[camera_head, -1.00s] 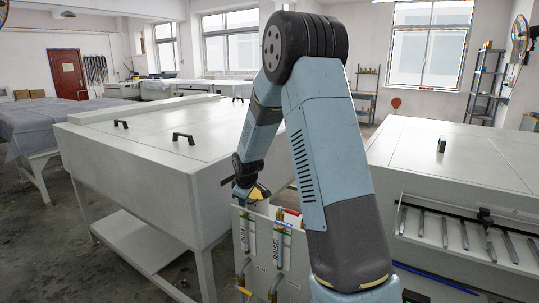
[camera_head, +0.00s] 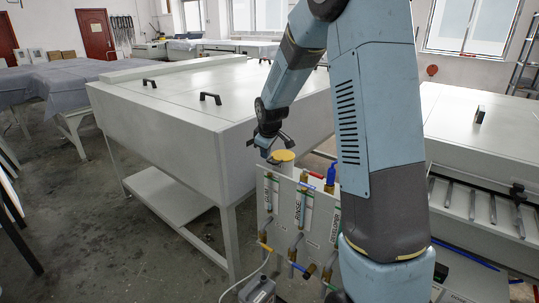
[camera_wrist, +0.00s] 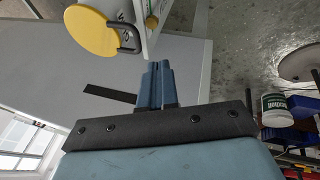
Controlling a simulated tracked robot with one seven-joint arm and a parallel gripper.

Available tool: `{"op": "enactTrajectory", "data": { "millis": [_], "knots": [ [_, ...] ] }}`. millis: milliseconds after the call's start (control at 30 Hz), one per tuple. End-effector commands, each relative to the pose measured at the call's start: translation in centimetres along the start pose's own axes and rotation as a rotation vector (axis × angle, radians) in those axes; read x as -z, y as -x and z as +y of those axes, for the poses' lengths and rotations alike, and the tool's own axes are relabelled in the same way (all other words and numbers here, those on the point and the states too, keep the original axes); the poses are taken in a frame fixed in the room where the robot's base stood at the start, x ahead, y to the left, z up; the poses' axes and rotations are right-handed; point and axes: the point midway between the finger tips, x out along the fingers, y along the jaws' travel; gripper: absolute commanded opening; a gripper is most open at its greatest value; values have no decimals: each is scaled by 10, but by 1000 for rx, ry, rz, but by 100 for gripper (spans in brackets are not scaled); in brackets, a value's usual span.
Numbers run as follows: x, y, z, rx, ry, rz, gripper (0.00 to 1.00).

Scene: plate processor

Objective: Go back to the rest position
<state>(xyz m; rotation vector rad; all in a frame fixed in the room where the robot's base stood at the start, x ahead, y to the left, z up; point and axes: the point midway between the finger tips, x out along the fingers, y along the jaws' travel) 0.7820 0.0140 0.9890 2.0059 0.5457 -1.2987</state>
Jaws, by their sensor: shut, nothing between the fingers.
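My arm (camera_head: 375,120) rises in front of the camera and bends down to the left. My gripper (camera_head: 266,154) hangs just above and to the left of a round yellow lid (camera_head: 283,156) behind the valve panel (camera_head: 285,210). In the wrist view my gripper (camera_wrist: 156,68) has its two blue fingers together with nothing between them. The yellow lid also shows in the wrist view (camera_wrist: 90,32), beyond the fingertips to the upper left, apart from them. A dark curved handle (camera_wrist: 128,38) sits at the lid's edge.
A large white processor table (camera_head: 180,115) stands left of the arm, close to my gripper. Another white machine (camera_head: 480,130) with metal rods stands on the right. The panel has several valves, pipes and labels. A white tub (camera_wrist: 277,108) stands at right. Open floor (camera_head: 90,225) lies left.

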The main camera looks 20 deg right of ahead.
Motion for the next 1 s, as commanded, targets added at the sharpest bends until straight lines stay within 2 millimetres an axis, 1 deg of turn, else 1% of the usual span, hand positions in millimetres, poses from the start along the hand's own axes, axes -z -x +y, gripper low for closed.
{"op": "enactTrajectory", "data": {
  "millis": [33, 100, 300, 400, 567, 667, 767, 1000],
  "knots": [
    [1, 8, -5, -1, 2, 2, 0],
    [1, 18, -12, -1, 3, 2, 0],
    [1, 41, -29, -1, 3, 1, 0],
    [2, 49, -34, -1, 1, 2, 0],
    [0, 56, -39, 0, -1, 0, 0],
    [-2, 66, -40, -4, -17, 1, 0],
    [-9, 85, -42, -12, -51, 2, 0],
    [-35, 143, -53, -27, -176, 2, 0]
  ]
}}
